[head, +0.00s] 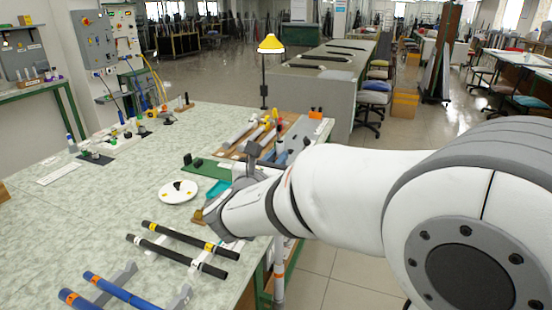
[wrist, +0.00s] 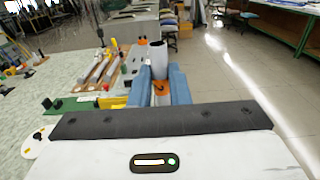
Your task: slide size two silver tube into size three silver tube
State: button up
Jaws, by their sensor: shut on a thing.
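My gripper (wrist: 161,88) is shut on a silver tube (wrist: 157,62) in the wrist view. The tube stands roughly upright between the blue fingers, with its open end up and an orange mark low on it. In the head view my gripper (head: 277,152) is at the table's back right, largely hidden by my arm. More silver tubes (wrist: 96,70) lie side by side on a wooden board, left of my gripper. They also show in the head view (head: 240,134), apart from the held tube. I cannot read the sizes on any tube.
A green plate (head: 208,168) with black blocks, a white dish (head: 179,191) and a teal tray (head: 218,189) lie near my arm. Black rods (head: 176,255) and blue rods (head: 121,290) rest on supports in front. A yellow lamp (head: 271,45) stands behind.

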jog(key=shift+f+b, duration=1.65)
jog(key=shift+f, duration=0.4)
jog(key=o, duration=0.8)
jog(key=shift+o, duration=0.2)
jog(key=v, duration=0.8)
jog(key=shift+r, duration=0.1)
